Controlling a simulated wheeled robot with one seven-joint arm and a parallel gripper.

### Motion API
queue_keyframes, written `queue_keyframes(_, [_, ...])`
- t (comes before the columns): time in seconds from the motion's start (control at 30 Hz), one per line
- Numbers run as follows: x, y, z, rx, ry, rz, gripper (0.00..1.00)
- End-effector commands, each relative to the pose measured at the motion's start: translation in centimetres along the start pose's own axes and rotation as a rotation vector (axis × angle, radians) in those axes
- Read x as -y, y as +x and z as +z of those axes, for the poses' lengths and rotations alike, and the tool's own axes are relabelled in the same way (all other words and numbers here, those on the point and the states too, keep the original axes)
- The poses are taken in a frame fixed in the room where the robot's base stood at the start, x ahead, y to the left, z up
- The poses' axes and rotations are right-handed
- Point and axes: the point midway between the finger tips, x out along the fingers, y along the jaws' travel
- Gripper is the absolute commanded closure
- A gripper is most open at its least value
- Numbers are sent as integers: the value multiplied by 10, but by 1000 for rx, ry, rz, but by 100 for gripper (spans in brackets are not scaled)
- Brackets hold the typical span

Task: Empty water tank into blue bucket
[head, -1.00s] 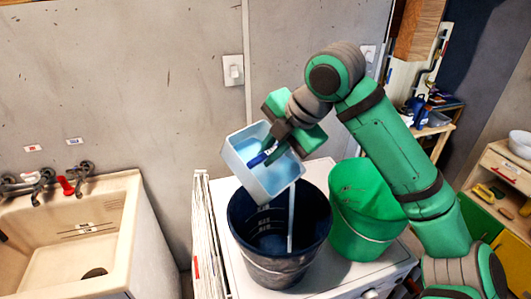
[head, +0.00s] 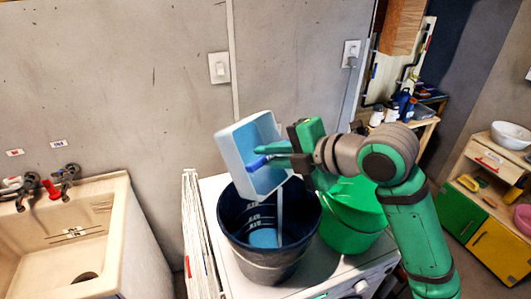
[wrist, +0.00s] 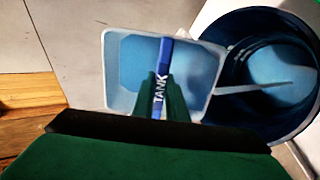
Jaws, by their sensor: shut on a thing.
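The water tank is a pale white-blue open box (head: 236,152) with a blue handle (head: 256,163). My gripper (head: 279,155) is shut on that handle. The tank is steeply tilted above the dark blue bucket (head: 270,262), its open side facing right. In the wrist view the tank (wrist: 123,97) shows its inside, with the handle marked "TANK" (wrist: 162,75) between my green fingers. The bucket (wrist: 232,38) is beside it there. Light blue water lies in the bucket's bottom (head: 264,238), and a pale stream or strip runs down into it (head: 280,205).
A green bucket (head: 350,238) stands right next to the blue one on the white machine (head: 310,284). A beige sink (head: 40,243) with taps is at the left. The wall with a switch (head: 218,68) is close behind.

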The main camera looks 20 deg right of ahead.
Motion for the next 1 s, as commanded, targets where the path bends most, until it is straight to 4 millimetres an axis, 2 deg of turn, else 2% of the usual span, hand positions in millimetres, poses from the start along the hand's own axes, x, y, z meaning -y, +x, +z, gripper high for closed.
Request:
queue_keyframes(0.2, [6,-8,1,3,4,104,100])
queue_keyframes(1.0, [8,-36,0,-2,4,428,100])
